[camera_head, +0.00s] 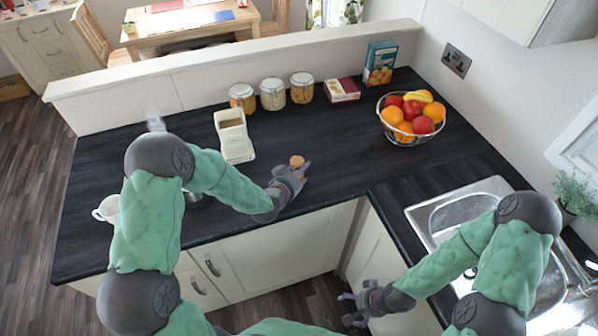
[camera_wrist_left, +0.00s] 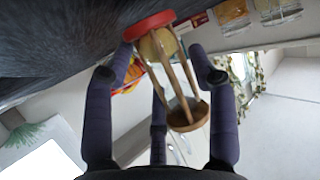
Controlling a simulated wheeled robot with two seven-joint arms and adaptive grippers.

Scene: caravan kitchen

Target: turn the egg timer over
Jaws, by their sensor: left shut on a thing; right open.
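The egg timer (camera_head: 297,160) stands at the front part of the dark counter, mostly hidden by my left gripper (camera_head: 294,176). In the left wrist view the timer (camera_wrist_left: 186,116) has a red end, a brown wooden end, wooden posts and a pale bulb. Its red end is towards the counter and its wooden end is away from it. I cannot tell whether the red end touches the counter. The left gripper (camera_wrist_left: 168,66) is shut on the timer, with its fingers around the posts. My right gripper (camera_head: 350,308) is open and empty, low in front of the cabinets.
Several jars (camera_head: 272,94), a red box (camera_head: 342,90), a carton (camera_head: 380,64) and a fruit bowl (camera_head: 408,140) stand at the back. A cream appliance (camera_head: 234,138) stands left of the timer, a white mug (camera_head: 106,209) further left. The sink (camera_head: 440,212) is right. The counter (camera_head: 335,140) behind the timer is clear.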

